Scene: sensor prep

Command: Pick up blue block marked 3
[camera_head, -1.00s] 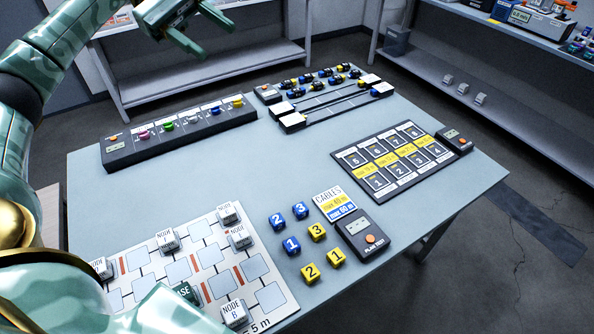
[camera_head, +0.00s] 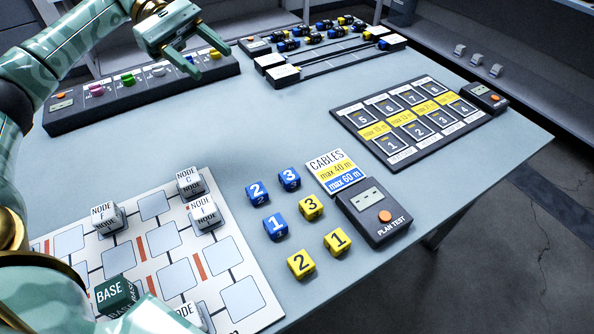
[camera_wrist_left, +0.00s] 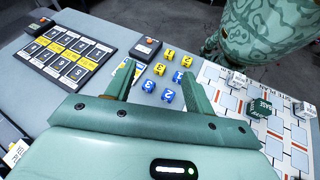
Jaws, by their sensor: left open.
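The blue block marked 3 (camera_head: 289,179) sits on the table among several small number blocks, beside the blue block marked 2 (camera_head: 257,193) and behind the yellow block marked 3 (camera_head: 311,207). In the left wrist view the blue 3 block (camera_wrist_left: 148,87) shows between the fingers, farther off on the table. My left gripper (camera_head: 211,62) is open and empty, above the far left part of the table, well apart from the blocks. It also shows in the left wrist view (camera_wrist_left: 159,68). My right gripper is in neither view.
The blue 1 block (camera_head: 275,227), yellow 2 (camera_head: 301,264) and yellow 1 (camera_head: 337,241) stand close by. A cables card (camera_head: 334,172) and plan test box (camera_head: 374,216) lie to the right. A node board (camera_head: 226,246) lies left. The middle of the table is clear.

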